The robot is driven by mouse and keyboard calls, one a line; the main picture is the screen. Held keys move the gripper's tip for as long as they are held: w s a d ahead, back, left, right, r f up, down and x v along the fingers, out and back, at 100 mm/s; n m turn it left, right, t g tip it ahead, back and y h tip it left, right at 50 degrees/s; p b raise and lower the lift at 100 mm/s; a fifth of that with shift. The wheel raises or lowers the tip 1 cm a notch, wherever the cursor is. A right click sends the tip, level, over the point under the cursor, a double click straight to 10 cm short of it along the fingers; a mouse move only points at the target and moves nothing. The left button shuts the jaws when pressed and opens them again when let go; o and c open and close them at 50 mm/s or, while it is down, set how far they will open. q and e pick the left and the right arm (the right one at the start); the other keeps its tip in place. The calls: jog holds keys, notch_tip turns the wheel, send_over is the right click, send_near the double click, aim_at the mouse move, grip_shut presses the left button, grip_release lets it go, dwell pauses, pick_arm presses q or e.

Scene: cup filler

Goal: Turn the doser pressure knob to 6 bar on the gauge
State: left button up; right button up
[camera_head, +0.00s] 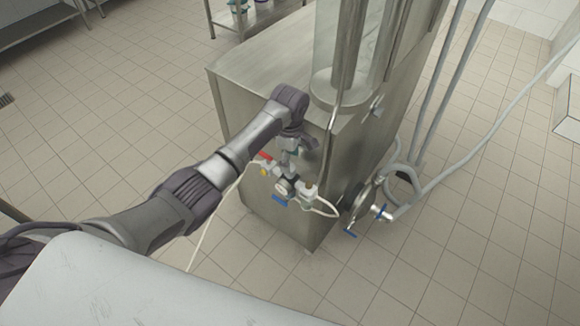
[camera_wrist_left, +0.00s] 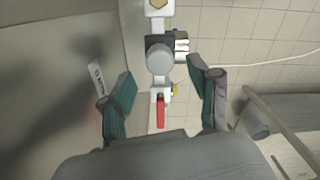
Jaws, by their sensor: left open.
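My left gripper (camera_head: 295,148) is above the valve assembly on the side of the steel machine. In the left wrist view its two green-padded fingers (camera_wrist_left: 160,75) stand wide apart and nothing is between the pads. A round grey knob (camera_wrist_left: 160,59) shows just beyond the fingertips, roughly midway between them; I see no contact. A small round gauge (camera_head: 284,187) sits on the assembly below the gripper in the head view; its reading is too small to make out. In the head view my gripper mostly hides the knob. My right gripper is not in view.
A red lever (camera_head: 264,155) is left of the gripper and also shows in the left wrist view (camera_wrist_left: 160,111). A blue handle (camera_head: 279,201) is below the gauge. A white hose (camera_head: 212,217) hangs left. The steel machine (camera_head: 237,145) is close by; tiled floor is clear leftward.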

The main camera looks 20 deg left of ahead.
pick_arm(q)
jog(key=shift+f, duration=2.35)
jog(key=c, duration=1.1)
jog(key=shift+c, duration=0.2)
jog(key=shift+m, duration=0.3)
